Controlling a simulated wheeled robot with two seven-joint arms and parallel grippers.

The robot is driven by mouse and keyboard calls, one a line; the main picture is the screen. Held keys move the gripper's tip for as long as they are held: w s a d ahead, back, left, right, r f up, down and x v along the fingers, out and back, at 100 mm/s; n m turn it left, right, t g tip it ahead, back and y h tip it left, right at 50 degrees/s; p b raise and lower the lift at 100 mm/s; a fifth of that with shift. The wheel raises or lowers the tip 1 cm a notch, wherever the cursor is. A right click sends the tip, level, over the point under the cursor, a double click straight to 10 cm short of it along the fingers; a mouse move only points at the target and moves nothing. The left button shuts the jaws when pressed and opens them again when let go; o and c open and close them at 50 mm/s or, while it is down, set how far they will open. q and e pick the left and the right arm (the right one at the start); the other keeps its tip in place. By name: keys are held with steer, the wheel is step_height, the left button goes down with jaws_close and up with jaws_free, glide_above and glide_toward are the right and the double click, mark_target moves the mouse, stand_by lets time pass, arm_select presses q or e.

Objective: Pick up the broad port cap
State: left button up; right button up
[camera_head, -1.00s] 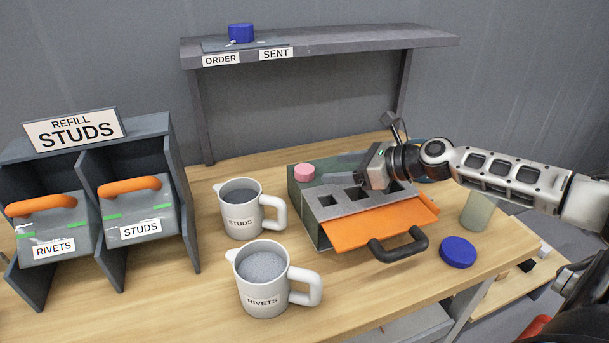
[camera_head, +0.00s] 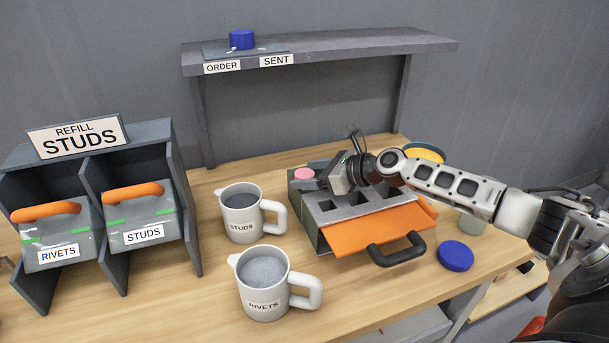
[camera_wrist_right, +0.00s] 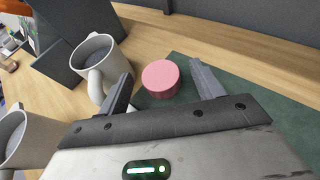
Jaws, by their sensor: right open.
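A pink round cap (camera_head: 304,173) sits at the back left corner of a dark green box with a grey slotted top plate (camera_head: 375,203). In the right wrist view the pink cap (camera_wrist_right: 160,78) stands on a green surface, between the open fingers. My right gripper (camera_head: 314,184) is open and reaches over the box from the right, pointing left toward the pink cap. Whether the fingers touch it I cannot tell. A wide, flat blue cap (camera_head: 455,256) lies on the table right of the box. My left gripper is not in view.
Two grey mugs, STUDS (camera_head: 240,226) and RIVETS (camera_head: 263,303), stand left of the box. An orange plate with a black handle (camera_head: 396,251) sticks out in front. A shelf (camera_head: 330,50) spans the back, carrying another blue piece (camera_head: 242,39). Refill bins (camera_head: 143,236) stand left.

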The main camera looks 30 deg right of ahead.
steer(key=shift+c, duration=0.4)
steer(key=c, duration=1)
